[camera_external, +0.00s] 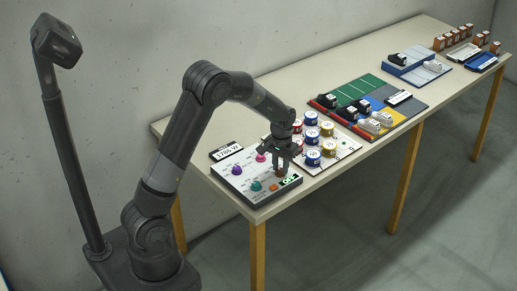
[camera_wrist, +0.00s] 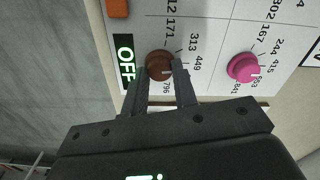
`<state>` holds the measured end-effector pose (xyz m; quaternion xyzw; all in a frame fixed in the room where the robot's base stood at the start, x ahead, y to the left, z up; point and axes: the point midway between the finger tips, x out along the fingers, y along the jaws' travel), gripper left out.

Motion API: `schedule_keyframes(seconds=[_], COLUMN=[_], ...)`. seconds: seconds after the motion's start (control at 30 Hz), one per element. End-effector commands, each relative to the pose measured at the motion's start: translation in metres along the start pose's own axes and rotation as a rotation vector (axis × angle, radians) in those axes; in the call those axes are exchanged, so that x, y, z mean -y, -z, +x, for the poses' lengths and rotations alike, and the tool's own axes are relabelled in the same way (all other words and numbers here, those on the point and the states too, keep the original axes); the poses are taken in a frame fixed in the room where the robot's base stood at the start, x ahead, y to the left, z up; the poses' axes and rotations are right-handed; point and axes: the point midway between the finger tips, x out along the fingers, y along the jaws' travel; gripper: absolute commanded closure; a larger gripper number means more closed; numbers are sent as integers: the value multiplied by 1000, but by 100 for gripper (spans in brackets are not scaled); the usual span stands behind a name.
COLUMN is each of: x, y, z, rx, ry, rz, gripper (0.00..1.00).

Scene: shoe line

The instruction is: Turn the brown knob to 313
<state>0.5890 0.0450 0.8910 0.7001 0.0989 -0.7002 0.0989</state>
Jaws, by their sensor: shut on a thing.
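The brown knob (camera_wrist: 157,65) sits on the white control panel (camera_wrist: 215,28) in the wrist view, between the fingertips of my gripper (camera_wrist: 160,80). My gripper is shut on the knob, one finger on each side. A short pale mark on the knob's lower right edge points toward the right, roughly near 449; the exact number is hard to tell. The labels 112, 171, 313, 449 and 796 are around the knob. In the external view, my gripper (camera_external: 281,166) points down at the panel's right part, largely hiding the knob.
A green OFF display (camera_wrist: 126,62) and an orange button (camera_wrist: 117,8) lie beside the knob. A pink knob (camera_wrist: 243,67) stands to its right. Purple (camera_external: 237,170) and teal (camera_external: 255,186) knobs are on the same panel. Several round tins (camera_external: 312,158) stand close behind.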

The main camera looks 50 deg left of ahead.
Motion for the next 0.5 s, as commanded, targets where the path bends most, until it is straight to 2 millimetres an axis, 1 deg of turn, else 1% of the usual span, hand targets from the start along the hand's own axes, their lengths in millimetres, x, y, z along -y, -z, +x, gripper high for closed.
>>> schedule_keyframes(seconds=[0.5], x=[-1], y=[0], z=[0], rx=[0], ry=[-1], rz=[-393], gripper=[97])
